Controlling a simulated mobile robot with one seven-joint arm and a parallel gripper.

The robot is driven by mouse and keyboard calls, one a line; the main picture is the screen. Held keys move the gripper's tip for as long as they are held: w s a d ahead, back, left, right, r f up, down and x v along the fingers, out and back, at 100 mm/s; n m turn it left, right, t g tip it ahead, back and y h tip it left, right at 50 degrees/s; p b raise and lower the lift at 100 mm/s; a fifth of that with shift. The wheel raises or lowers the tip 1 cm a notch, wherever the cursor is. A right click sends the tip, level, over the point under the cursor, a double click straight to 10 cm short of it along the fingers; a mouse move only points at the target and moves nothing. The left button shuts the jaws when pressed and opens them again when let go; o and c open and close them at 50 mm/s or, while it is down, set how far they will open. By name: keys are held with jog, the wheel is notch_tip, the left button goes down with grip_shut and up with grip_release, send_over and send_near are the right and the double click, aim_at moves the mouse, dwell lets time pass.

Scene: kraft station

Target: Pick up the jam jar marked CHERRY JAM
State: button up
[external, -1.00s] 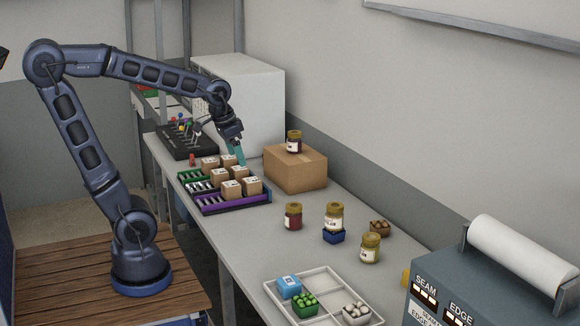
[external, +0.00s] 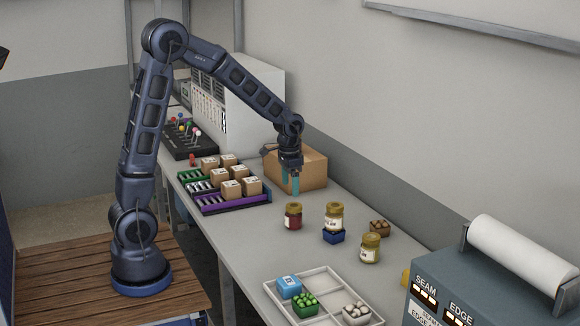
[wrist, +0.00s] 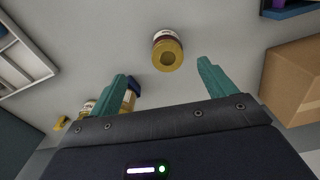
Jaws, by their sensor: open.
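A dark red jar (external: 293,217) with a gold lid stands upright on the bench; its label is too small to read. In the wrist view, what looks like the same jar (wrist: 167,51) is ahead of and between the open fingers, apart from both. My gripper (external: 290,192) is open and empty, pointing down above the bench near that jar; its teal fingers also show in the wrist view (wrist: 162,69).
A cardboard box (external: 315,171) stands close behind my gripper. Racks of small cartons (external: 230,201) lie to the left. A white divided tray (external: 326,279) is in front, and a small brown box (external: 380,228) lies by the wall.

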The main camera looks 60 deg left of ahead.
aim_at(294, 206)
jog(key=f, duration=0.1)
jog(key=w+f, duration=0.1)
jog(key=shift+w+a+f, duration=0.2)
jog(key=shift+w+f, duration=0.1)
jog(key=shift+f, duration=2.8)
jog(key=shift+w+a+f, duration=0.1)
jog(key=shift+f, duration=1.15)
jog(key=shift+w+a+f, duration=0.1)
jog(key=shift+f, duration=1.15)
jog(key=c, duration=1.3)
